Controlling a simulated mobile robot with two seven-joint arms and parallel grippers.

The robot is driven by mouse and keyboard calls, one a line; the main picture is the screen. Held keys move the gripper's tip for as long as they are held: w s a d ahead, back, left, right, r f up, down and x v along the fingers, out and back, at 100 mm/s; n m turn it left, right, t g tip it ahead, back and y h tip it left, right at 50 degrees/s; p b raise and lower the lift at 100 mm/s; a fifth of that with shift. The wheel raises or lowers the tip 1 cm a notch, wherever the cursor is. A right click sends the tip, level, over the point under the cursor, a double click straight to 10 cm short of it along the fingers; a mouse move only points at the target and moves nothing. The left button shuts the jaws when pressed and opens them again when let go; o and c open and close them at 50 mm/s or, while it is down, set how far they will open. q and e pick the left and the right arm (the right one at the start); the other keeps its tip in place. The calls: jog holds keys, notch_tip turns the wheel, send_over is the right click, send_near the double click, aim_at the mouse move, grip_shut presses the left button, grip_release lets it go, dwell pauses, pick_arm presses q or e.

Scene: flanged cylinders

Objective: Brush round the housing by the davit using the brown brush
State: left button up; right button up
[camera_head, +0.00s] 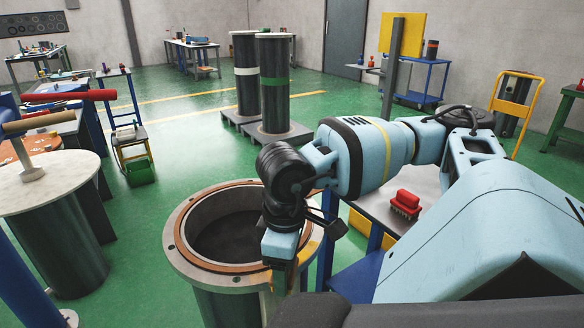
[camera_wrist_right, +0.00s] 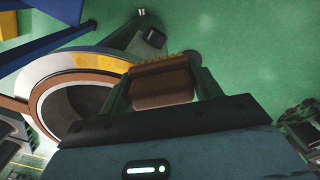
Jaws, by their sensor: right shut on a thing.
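The open housing (camera_head: 178,238) is a grey flanged cylinder with a brown ring around its dark bore, at bottom centre in the head view. Its flange (camera_wrist_right: 62,68) also shows at left in the wrist view, with a yellow patch on it. My right gripper (camera_head: 288,278) is at the housing's right rim. In the wrist view my right gripper (camera_wrist_right: 163,92) is shut on the brown brush (camera_wrist_right: 160,85), beside the yellow patch. Bristles show along the brush's far edge; I cannot tell whether they touch the flange. My left gripper is out of view.
A red brush (camera_head: 405,203) lies on a grey-topped cart right of the housing. A lidded cylinder (camera_head: 62,235) with a handle and blue posts stands at left. Two tall dark cylinders (camera_head: 275,90) stand behind. Green floor is clear between them.

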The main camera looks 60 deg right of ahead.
jog(key=shift+w+r, duration=0.1)
jog(key=shift+w, duration=0.05)
jog(key=shift+w+a, duration=0.5)
jog(key=shift+a, duration=0.2)
jog(key=shift+w+a+r, duration=0.15)
jog(key=shift+w+a, duration=0.3)
jog(key=shift+a, duration=0.1)
jog(key=shift+w+a, duration=0.45)
jog(key=shift+w, duration=0.1)
jog(key=shift+w+a, duration=0.5)
jog(key=shift+w, duration=0.1)
jog(key=shift+w+a, duration=0.4)
jog(key=shift+w, duration=0.25)
jog(key=shift+w+a, duration=0.4)
jog(key=shift+w, duration=0.2)
